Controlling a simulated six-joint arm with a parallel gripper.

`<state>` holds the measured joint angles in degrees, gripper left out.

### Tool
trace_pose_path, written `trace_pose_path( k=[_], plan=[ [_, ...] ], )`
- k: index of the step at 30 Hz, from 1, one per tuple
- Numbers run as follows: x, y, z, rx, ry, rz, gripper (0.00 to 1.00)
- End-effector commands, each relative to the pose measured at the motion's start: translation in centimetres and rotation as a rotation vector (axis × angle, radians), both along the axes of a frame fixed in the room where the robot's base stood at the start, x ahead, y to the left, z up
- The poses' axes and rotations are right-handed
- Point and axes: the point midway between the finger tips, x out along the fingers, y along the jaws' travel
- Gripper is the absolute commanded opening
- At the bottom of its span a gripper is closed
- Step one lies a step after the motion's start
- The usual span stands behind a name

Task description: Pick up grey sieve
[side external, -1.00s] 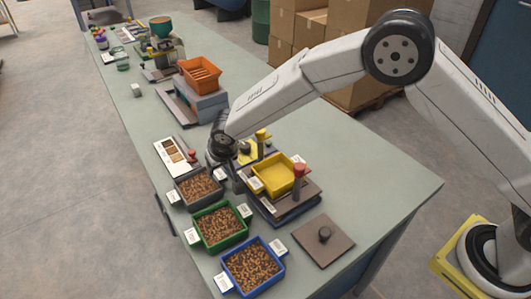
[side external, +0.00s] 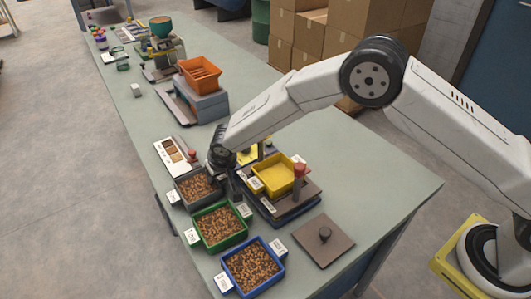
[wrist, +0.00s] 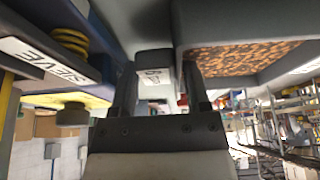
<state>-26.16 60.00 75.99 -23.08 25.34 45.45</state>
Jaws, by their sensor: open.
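The grey sieve (side external: 180,196) is a grey tray full of brown pellets, at the far end of a row of three trays. It has a white-labelled handle at each end. My gripper (side external: 232,187) is low at its right end, pointing down, and partly hides the handle there. In the wrist view, the grey sieve (wrist: 185,30) fills the upper right, and its labelled handle (wrist: 153,76) lies between the fingertips of my gripper (wrist: 160,85). The fingers stand apart on either side of the handle. I cannot tell whether either touches it.
A green tray (side external: 199,238) and a blue tray (side external: 229,287) of pellets stand nearer. A yellow tray (side external: 272,175) sits on a dark stand close to the right of my gripper. The table's right part is clear.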

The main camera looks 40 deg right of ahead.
Motion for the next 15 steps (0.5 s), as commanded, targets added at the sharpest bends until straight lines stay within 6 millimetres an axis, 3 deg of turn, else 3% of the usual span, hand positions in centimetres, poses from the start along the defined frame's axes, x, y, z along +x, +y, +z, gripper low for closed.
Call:
trace_pose_path(
  k=[4, 5, 10, 15],
  plan=[
    [-0.01, 0.0, 0.01, 0.0, 0.0, 0.0, 0.6],
    [-0.01, 0.0, 0.01, 0.0, 0.0, 0.0, 0.54],
    [-0.02, 0.0, 0.01, 0.0, 0.0, 0.0, 0.0],
    [0.01, 0.02, 0.05, 0.0, -0.001, 0.0, 0.0]
  ],
)
